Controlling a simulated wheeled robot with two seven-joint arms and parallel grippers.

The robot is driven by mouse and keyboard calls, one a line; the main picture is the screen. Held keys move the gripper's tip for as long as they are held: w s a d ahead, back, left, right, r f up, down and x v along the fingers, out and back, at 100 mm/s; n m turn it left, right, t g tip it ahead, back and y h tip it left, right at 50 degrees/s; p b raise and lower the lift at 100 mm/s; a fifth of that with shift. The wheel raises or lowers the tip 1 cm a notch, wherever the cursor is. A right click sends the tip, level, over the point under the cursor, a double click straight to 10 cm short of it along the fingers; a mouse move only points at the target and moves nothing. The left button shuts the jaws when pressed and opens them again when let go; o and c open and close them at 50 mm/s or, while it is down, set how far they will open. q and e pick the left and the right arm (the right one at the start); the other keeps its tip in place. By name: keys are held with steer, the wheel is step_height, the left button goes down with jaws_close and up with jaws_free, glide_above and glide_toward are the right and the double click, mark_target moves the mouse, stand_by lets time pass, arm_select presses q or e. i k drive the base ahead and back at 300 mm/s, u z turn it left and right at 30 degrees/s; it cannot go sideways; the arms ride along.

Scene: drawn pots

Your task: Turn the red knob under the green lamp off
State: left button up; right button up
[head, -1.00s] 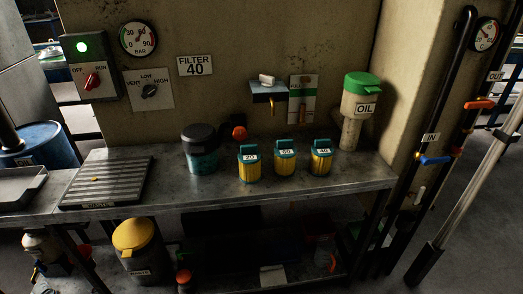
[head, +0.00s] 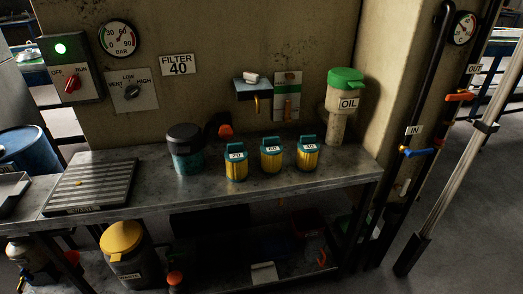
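The red knob (head: 72,84) sits on a dark wall box (head: 73,66) at the upper left in the head view. The box has the words OFF on the left and RUN on the right above the knob. The knob's grip slants up to the right, towards RUN. The green lamp (head: 61,49) above the knob is lit. Neither of my grippers shows in this view.
A metal bench (head: 330,178) runs below the wall, with a ribbed tray (head: 90,186), a dark-lidded jar (head: 186,148) and yellow filters on it. A blue drum (head: 25,150) stands at the left.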

mark_target(73, 84)
steer(key=u, duration=1.25)
steer(key=k, duration=0.4)
steer(key=u, duration=1.1)
steer(key=i, duration=1.45)
steer(key=z, duration=0.85)
steer(key=i, duration=0.6)
steer(key=z, duration=0.45)
